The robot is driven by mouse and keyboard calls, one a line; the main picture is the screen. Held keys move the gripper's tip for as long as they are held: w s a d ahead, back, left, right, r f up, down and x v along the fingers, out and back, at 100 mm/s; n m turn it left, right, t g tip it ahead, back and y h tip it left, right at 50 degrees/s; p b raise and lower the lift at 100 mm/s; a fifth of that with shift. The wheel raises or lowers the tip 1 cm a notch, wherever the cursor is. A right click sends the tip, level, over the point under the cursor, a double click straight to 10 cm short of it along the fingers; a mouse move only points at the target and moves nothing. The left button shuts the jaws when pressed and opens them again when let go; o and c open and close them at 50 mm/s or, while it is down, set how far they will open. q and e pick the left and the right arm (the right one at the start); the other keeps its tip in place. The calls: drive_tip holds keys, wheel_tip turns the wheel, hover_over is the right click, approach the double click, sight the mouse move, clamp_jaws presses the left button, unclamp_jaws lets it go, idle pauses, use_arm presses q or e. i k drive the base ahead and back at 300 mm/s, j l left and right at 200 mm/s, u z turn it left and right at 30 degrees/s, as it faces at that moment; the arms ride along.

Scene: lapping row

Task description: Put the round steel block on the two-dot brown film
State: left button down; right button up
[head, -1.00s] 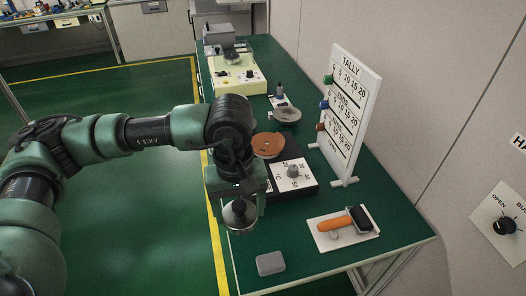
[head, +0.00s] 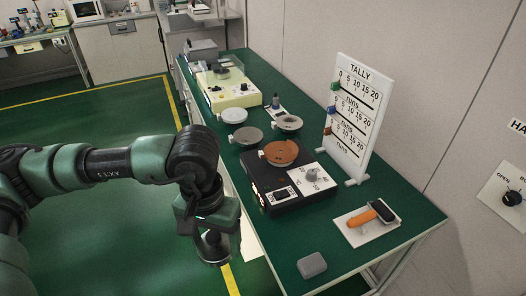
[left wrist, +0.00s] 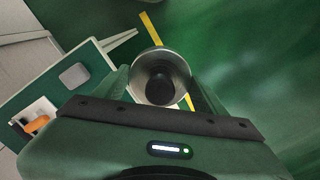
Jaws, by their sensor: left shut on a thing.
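The round steel block (head: 213,248) is a shiny cylinder with a dark knob on top. My left gripper (head: 209,222) is shut on it, and it hangs below the jaws, left of the bench edge and over the floor. It also shows in the left wrist view (left wrist: 160,88) between the fingers. A brown film disc (head: 281,153) lies on the black lapping machine (head: 285,195), to the right of and beyond the gripper. Its dots are too small to count. Nothing rests on the film. My right gripper is not in view.
Grey discs (head: 249,136) and (head: 288,122) and a pale disc (head: 234,115) lie behind the machine. The tally board (head: 357,118) stands to its right. An orange-handled tool (head: 369,215) and a grey block (head: 312,265) are at the bench's near end, with bare green top between.

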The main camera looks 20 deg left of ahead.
sight(278, 152)
drive_tip(key=i+j+z, duration=0.1)
drive_tip(key=j+z, duration=0.25)
drive_tip(key=j, duration=0.45)
drive_tip(key=j+z, duration=0.4)
drive_tip(key=j, duration=0.4)
drive_tip(key=i+j+z, duration=0.3)
drive_tip(key=i+j, duration=0.15)
drive_tip(key=i, duration=0.15)
